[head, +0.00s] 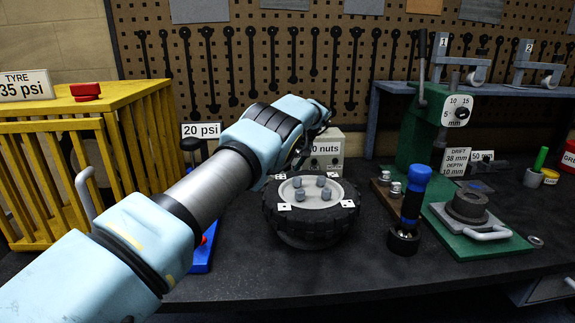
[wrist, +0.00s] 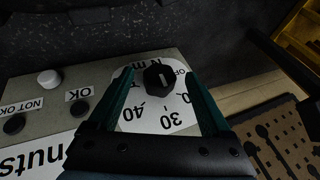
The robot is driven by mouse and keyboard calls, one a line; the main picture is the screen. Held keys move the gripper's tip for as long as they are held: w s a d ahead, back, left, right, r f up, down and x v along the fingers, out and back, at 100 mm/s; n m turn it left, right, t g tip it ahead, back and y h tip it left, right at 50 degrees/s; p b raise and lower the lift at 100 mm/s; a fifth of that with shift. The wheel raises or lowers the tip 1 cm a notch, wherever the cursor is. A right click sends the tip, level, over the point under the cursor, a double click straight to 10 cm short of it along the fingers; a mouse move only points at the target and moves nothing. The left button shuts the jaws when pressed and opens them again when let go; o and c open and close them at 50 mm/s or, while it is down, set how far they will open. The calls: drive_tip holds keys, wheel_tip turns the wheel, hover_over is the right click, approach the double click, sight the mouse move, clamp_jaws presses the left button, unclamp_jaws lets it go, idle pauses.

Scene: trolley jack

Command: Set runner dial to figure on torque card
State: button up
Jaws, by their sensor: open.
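The runner box (head: 336,146) is a grey unit on the bench behind the tyre, its front partly hidden by my arm; its label ends in "nuts". In the wrist view its panel appears upside down. The black faceted dial knob (wrist: 158,80) sits on a white scale (wrist: 150,118) marked OFF, N m, 30 and 40; other figures are hidden. A pale mark shows on the knob, but its exact setting is unclear. My gripper (wrist: 160,77) is open, its green fingers on either side of the knob; contact cannot be told. I cannot make out a torque card.
OK (wrist: 80,93) and NOT OK labels and buttons are beside the scale. The tyre and wheel (head: 312,208) lie in front of the box. A blue-handled tool (head: 413,200) and green press (head: 425,130) stand right. A yellow cage (head: 85,150) stands left.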

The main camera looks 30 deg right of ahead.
drive_tip(key=b+v, duration=0.3)
drive_tip(key=v, duration=0.7)
drive_tip(key=shift+r, duration=0.15)
